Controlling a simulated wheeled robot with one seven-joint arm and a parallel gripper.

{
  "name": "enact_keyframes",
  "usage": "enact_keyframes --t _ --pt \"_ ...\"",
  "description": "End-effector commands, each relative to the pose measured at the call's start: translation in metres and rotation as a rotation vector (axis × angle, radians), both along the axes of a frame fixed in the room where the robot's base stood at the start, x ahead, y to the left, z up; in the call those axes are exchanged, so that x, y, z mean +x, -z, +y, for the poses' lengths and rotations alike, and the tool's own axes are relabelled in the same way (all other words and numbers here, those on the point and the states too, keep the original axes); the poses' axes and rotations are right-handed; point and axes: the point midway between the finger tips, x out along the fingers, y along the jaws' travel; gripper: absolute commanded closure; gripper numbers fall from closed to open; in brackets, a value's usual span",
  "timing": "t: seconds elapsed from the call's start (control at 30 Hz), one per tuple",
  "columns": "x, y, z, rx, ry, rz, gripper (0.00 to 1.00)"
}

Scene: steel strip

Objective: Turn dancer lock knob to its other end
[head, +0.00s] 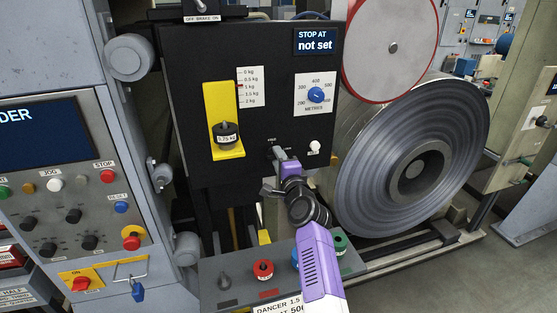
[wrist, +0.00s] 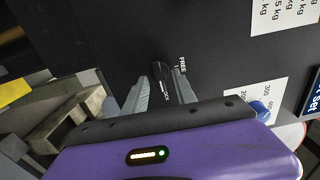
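The dancer lock knob (wrist: 161,77) is a small black knob on the dark panel, with the words FREE and LOCK printed beside it. Its pointing end cannot be told clearly. My gripper (wrist: 162,82) is at the panel with one grey finger on each side of the knob, and the fingers look apart, with no clear grip on it. In the head view my gripper (head: 277,155) reaches the panel's lower edge and its fingers largely hide the knob.
A white button (head: 315,147) sits right of my gripper. A yellow holder with a black weight (head: 227,135) is to the left, and a blue metres dial (head: 316,95) above. A large steel coil (head: 375,195) stands right. A grey control box (head: 215,300) lies below my arm.

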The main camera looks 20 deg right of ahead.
Motion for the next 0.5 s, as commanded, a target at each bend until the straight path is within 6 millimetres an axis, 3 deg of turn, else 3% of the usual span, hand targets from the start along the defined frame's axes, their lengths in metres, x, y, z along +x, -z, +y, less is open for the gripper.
enact_keyframes --t 0.17,0.5 --pt "-0.010 0.001 0.001 -0.001 -0.001 0.001 0.67" --pt "-0.059 0.001 0.001 -0.003 -0.002 0.001 0.67"
